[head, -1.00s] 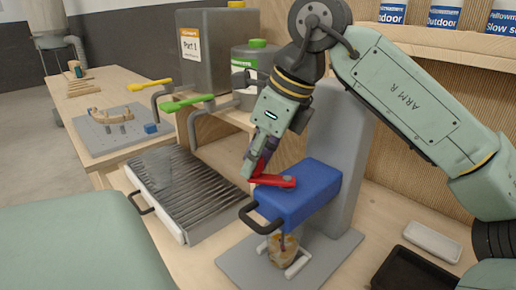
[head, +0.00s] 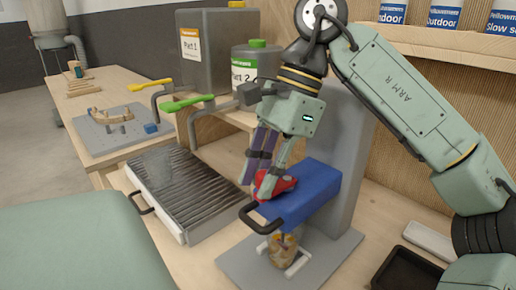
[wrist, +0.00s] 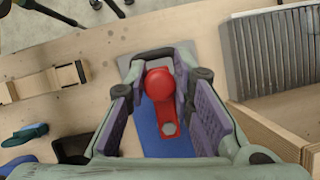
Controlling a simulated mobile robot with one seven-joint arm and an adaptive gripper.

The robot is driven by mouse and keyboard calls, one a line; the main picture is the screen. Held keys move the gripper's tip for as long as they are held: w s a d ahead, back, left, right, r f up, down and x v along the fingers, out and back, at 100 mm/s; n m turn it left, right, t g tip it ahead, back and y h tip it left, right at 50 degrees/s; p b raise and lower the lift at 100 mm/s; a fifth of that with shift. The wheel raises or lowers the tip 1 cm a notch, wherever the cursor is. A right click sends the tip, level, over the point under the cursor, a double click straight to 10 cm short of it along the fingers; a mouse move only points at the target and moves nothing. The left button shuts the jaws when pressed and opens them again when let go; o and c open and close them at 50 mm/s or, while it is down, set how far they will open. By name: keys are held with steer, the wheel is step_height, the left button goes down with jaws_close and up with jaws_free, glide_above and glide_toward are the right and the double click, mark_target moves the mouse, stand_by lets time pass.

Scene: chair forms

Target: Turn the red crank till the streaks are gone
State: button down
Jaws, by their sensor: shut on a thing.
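The red crank (head: 284,184) sits on top of the blue mixer head (head: 310,196). My gripper (head: 260,188) is shut on the crank's round knob. In the wrist view the knob (wrist: 160,84) stands between the two fingers of my gripper (wrist: 162,95), and the crank's arm runs down over the blue head (wrist: 168,145). Below the head a small clear cup (head: 283,252) holds a tan mix with darker purplish streaks, though it is small in the picture. The cup stands between light clamp bars on the grey base (head: 240,268).
A ribbed grey tray (head: 185,190) lies left. Grey tanks (head: 215,50) with yellow and green levered taps (head: 188,103) stand behind. A black tray (head: 405,272) lies right.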

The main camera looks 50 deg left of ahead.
steer(key=shift+w+d+n+h, duration=0.15)
steer(key=shift+d+n+h, duration=0.4)
steer(key=shift+n, duration=0.55)
steer(key=shift+d, duration=0.1)
steer(key=c, duration=1.4)
jaws_free()
steer(key=v, duration=0.7)
steer(key=shift+r, duration=0.2)
steer(key=shift+c, duration=0.4)
